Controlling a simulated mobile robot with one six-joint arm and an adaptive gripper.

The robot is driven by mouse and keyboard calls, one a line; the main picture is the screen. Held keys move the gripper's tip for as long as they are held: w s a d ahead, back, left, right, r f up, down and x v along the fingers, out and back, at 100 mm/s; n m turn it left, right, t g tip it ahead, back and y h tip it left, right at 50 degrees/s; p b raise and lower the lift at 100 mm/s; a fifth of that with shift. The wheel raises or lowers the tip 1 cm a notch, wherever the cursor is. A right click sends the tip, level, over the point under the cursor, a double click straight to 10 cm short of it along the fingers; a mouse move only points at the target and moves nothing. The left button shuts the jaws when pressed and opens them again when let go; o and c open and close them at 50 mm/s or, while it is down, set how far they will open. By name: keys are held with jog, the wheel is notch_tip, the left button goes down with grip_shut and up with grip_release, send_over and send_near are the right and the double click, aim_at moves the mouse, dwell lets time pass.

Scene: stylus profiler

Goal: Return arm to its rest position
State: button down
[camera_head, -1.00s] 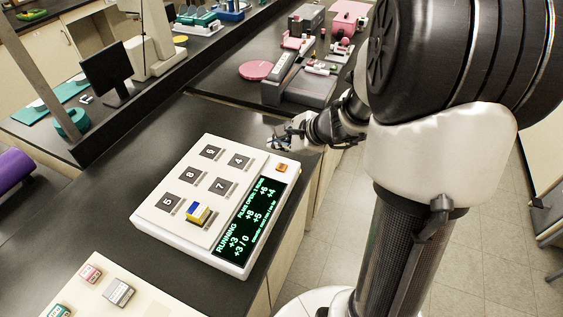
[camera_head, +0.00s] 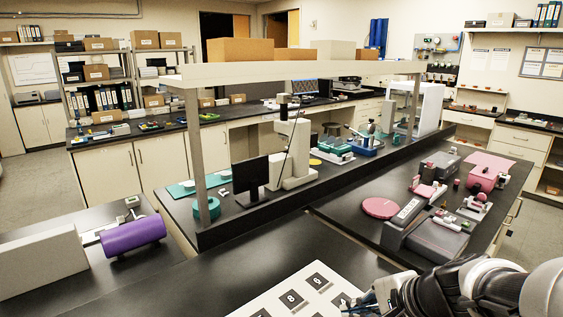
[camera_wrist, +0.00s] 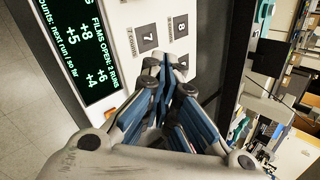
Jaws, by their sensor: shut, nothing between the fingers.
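My gripper (camera_wrist: 165,72) is shut and empty in the wrist view, its blue-lined fingers together in front of the white panel. In the head view my gripper (camera_head: 362,304) is at the bottom right, partly cut off by the lower edge, near the panel's right side. The white panel (camera_head: 280,300) has dark numbered squares and shows only its top part there. In the wrist view its green-lettered display (camera_wrist: 85,50) reads "FILMS OPEN: 2 RUNS", and an orange button (camera_wrist: 181,18) sits on the panel's edge.
The black bench top (camera_head: 200,285) is bare left of the panel. A purple roll (camera_head: 133,236) lies at the left. A dark monitor (camera_head: 251,178) and a shelf post (camera_head: 196,150) stand behind. A pink disc (camera_head: 381,208) and a grey device (camera_head: 425,235) are on the right bench.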

jog(key=s+a+r+n+g+h, duration=0.1)
jog(key=s+n+h, duration=0.1)
jog(key=s+n, duration=0.5)
jog(key=s+a+r+n+g+h, duration=0.1)
jog(key=s+r+n+h, duration=0.1)
jog(key=s+n, duration=0.5)
jog(key=s, duration=0.5)
jog(key=shift+r+n+h, duration=0.3)
